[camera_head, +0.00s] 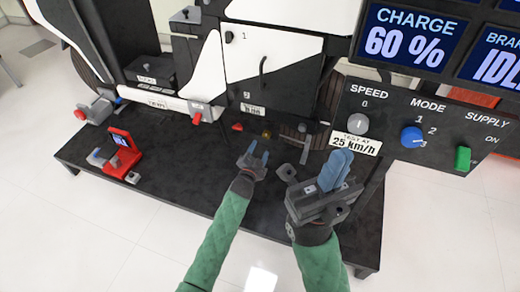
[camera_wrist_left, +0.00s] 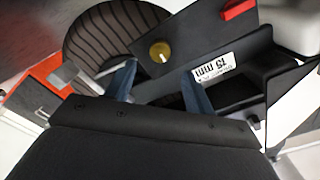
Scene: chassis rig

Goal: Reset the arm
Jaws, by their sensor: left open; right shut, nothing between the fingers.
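My left gripper (camera_head: 254,157) is open and empty over the black platform, in front of the chassis. In the left wrist view its two blue-grey fingers (camera_wrist_left: 160,86) are spread apart, with a yellow knob (camera_wrist_left: 160,51) beyond the gap between them. The same yellow knob (camera_head: 266,134) shows just past the left gripper in the head view. My right gripper (camera_head: 337,168) is raised in front of the control panel's lower left, its blue fingers together with nothing seen between them. Both green-sleeved arms come in from the bottom of the head view.
The control panel (camera_head: 390,165) at right has a grey speed knob (camera_head: 357,123), a blue mode knob (camera_head: 412,137) and a green supply switch (camera_head: 462,158). A red device (camera_head: 123,155) stands on the black platform (camera_head: 185,172) at left. A tyre (camera_wrist_left: 105,38) is near the left gripper.

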